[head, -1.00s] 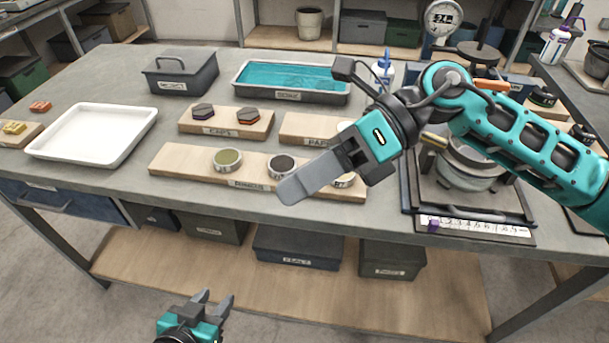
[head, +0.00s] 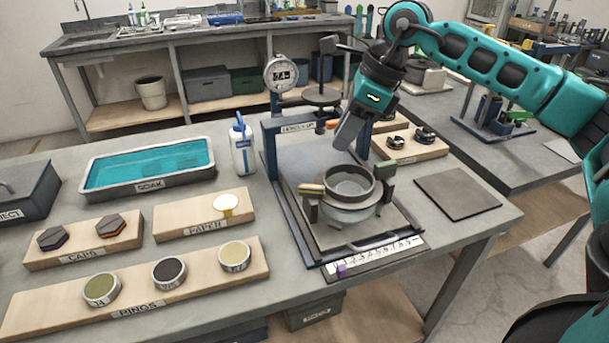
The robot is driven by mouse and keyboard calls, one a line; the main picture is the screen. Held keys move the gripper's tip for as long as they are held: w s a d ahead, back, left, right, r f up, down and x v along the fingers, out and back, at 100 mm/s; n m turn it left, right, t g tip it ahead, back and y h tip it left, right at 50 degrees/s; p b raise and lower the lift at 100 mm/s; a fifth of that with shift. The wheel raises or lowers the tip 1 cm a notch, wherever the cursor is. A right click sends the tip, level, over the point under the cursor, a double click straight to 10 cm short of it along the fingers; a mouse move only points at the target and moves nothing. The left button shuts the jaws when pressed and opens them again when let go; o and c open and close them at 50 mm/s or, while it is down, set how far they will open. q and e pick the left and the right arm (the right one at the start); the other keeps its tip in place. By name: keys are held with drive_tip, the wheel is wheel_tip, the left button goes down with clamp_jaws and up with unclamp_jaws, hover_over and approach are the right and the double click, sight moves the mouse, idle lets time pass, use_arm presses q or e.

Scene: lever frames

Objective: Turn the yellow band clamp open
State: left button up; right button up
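A round metal vessel (head: 349,207) with a dark raised ring (head: 350,183) stands on the plate of the lever frame (head: 290,170). A yellow bar (head: 312,190), which looks like the band clamp's handle, sticks out at the vessel's left side. A dark green block (head: 385,169) sits at its right side. My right gripper (head: 346,133) points down above and behind the ring, apart from the yellow bar. Its fingers overlap from this side, so their gap is hidden. My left gripper is out of view.
A dial gauge (head: 282,74) and a dark disc (head: 321,96) rise at the frame's back. A white bottle (head: 242,146) and soak tray (head: 150,184) stand left. Boards with caps (head: 84,254) and rings (head: 50,299) lie front left. A flat dark pad (head: 457,194) lies right.

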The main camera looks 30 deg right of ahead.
sight(314, 186)
drive_tip(key=x, duration=1.2)
drive_tip(key=shift+a+f+p, duration=0.1)
drive_tip(key=shift+f+p, duration=0.2)
drive_tip(key=shift+f, duration=0.05)
drive_tip(key=shift+c, duration=0.2)
clamp_jaws()
